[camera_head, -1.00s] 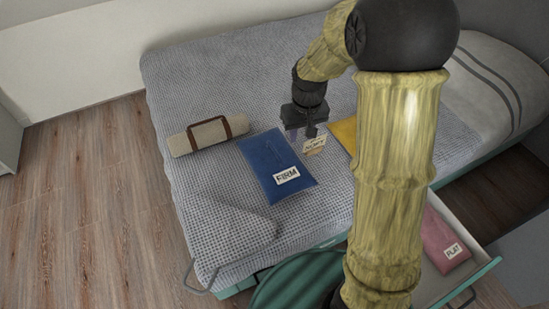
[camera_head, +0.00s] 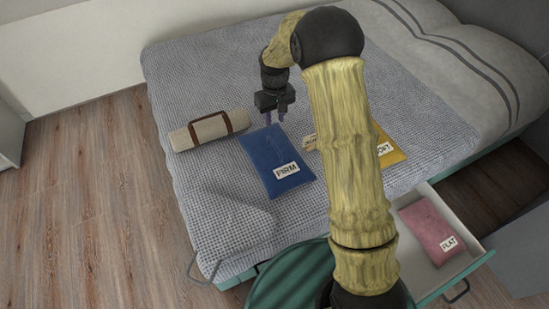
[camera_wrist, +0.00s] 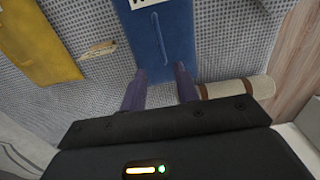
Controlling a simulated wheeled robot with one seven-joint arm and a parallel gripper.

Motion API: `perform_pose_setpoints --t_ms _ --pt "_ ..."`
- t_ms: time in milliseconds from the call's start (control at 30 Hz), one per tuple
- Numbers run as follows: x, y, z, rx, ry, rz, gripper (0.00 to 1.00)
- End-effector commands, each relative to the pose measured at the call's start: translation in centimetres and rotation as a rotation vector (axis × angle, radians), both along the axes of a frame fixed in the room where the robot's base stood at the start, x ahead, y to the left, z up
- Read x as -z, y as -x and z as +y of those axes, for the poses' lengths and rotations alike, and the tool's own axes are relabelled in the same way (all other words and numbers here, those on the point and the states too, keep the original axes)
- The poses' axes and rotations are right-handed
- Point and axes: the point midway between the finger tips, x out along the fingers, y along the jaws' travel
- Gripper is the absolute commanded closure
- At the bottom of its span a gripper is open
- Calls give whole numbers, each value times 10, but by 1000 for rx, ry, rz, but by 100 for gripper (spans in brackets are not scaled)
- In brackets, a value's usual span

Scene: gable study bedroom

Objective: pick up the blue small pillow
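The blue small pillow (camera_head: 275,158) lies flat on the bed, with a white label reading FIRM at its near end. It also shows in the wrist view (camera_wrist: 162,45) at the top middle. My gripper (camera_head: 274,119) is over the pillow's far end in the head view. In the wrist view its two fingers (camera_wrist: 161,80) are spread apart, one toward each side of the pillow's near edge, with nothing held between them. I cannot tell how high the fingertips are above the pillow.
A cream roll with brown straps (camera_head: 209,130) lies left of the pillow. A yellow pillow (camera_head: 390,150) lies to its right, partly behind my arm, with a small tag (camera_head: 309,142) between. A pink pillow (camera_head: 427,226) labelled FLAT lies in the open drawer (camera_head: 478,254).

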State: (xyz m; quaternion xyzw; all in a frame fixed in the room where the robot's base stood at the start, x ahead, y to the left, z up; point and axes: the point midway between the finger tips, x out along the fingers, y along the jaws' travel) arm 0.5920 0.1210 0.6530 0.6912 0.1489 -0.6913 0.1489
Motion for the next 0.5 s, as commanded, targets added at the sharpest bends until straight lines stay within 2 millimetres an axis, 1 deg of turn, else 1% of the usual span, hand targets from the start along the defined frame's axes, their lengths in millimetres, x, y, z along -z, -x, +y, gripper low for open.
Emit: perform_pose_setpoints --t_ms 33,100,400,500 --pt "14 1 0 0 0 3 69" --pt "27 1 0 0 1 4 69" --pt "80 1 0 0 1 4 69" --pt "93 0 0 1 1 2 69"
